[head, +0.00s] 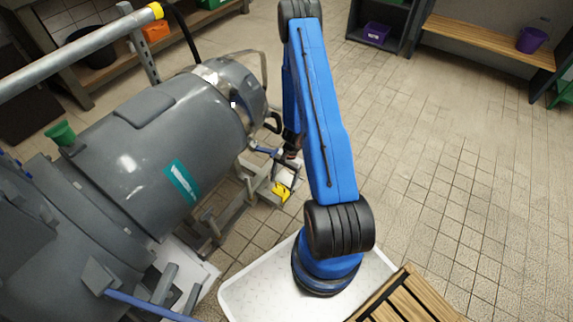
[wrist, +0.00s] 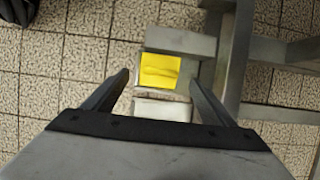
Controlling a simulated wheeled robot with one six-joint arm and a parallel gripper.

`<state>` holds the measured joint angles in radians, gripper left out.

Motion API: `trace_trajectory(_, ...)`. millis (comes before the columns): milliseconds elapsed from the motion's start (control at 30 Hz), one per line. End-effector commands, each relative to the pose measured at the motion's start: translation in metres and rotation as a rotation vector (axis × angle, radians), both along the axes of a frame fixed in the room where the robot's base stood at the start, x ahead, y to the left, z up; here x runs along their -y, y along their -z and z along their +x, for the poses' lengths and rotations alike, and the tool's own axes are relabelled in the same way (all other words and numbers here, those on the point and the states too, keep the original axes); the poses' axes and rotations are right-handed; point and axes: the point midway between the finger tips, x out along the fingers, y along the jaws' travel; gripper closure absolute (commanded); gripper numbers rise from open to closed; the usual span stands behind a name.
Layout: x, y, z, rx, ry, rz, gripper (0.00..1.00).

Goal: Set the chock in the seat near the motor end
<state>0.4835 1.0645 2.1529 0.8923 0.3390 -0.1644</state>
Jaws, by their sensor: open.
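A yellow piece (wrist: 160,70), which looks like the chock, sits on a grey metal ledge of the motor frame in the wrist view. It also shows in the head view (head: 281,192), low beside the large grey motor (head: 150,150). A pale block (wrist: 163,110) lies directly below the yellow piece in the wrist view; I cannot tell whether they are one part. My gripper (wrist: 158,81) is open, with one finger on each side of the yellow and pale pieces, and it does not visibly grip them. I cannot make out which frame pocket is the seat.
Grey frame bars (wrist: 235,65) stand close to the right of my gripper in the wrist view. A wooden slatted pallet (head: 405,298) lies at the front. A bench (head: 485,38) stands at the back right. The tiled floor on the right is clear.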

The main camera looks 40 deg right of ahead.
Motion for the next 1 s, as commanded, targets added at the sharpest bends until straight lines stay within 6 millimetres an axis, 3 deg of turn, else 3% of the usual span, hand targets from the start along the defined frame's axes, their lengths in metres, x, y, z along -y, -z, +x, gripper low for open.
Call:
trace_trajectory(500,0.029,-0.079,0.013,0.007,0.000,0.000,0.22)
trace_trajectory(700,0.034,-0.094,0.015,0.005,0.001,0.002,0.22)
trace_trajectory(1000,0.035,-0.097,0.015,0.004,0.000,0.002,0.22)
